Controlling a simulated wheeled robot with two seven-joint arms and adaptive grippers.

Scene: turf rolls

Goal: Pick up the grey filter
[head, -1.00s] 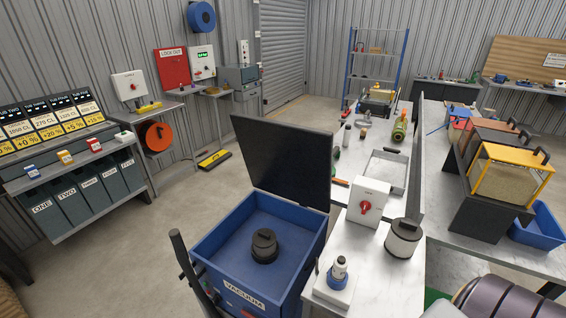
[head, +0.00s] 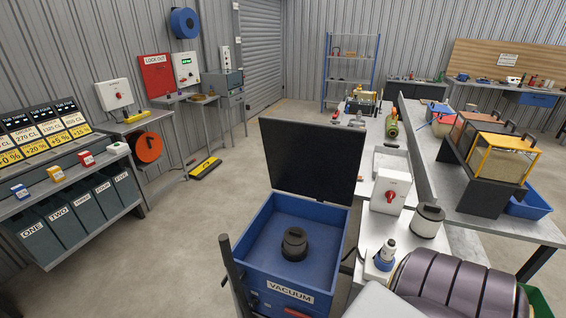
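I cannot tell whether that part is also a filter. Neither gripper shows in the head view.
A white switch box with a red knob (head: 391,192) and a blue-and-white fitting (head: 386,255) stand close to the cylinder. A dark banded rounded shape covers the bench's near right end. Bare floor (head: 190,235) lies left of the vacuum.

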